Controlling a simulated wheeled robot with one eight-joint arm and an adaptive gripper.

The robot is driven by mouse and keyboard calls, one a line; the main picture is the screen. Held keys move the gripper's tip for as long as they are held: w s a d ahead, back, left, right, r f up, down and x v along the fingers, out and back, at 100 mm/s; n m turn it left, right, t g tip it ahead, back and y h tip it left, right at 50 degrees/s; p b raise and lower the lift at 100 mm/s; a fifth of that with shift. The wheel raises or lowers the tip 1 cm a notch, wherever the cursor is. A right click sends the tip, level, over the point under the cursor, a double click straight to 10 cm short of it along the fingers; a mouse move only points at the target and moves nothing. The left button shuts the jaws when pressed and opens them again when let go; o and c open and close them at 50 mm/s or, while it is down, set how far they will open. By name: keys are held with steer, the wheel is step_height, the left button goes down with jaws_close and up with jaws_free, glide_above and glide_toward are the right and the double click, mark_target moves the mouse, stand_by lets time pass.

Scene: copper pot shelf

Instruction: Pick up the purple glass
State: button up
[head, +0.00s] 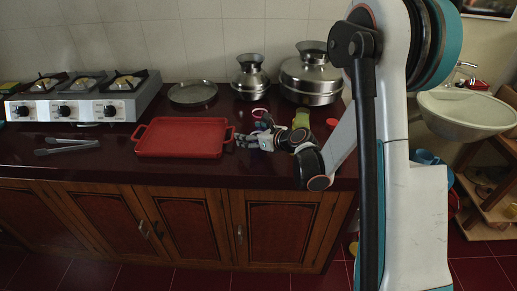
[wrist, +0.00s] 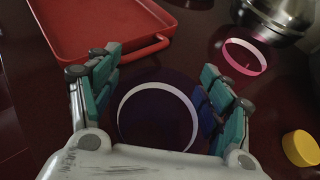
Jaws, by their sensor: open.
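The purple glass (wrist: 158,118) shows in the wrist view as a dark purple round shape with a pale rim, seen from above. It lies between the two fingers of my gripper (wrist: 160,68). The fingers are spread apart; the right one looks very close to the rim, and I cannot tell whether it touches. In the head view my gripper (head: 248,140) is low over the counter, just right of the red tray. The glass is mostly hidden behind the fingers there.
The red tray (head: 183,137) is close on the left. A pink-rimmed glass (wrist: 245,57) stands just beyond, and a yellow round item (wrist: 301,148) is at right. Metal pots (head: 311,78) stand behind. A stove (head: 85,96) and tongs (head: 67,147) are farther left.

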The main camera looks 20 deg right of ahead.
steer(key=c, duration=1.2)
steer(key=shift+c, duration=0.2)
steer(key=shift+r, duration=0.15)
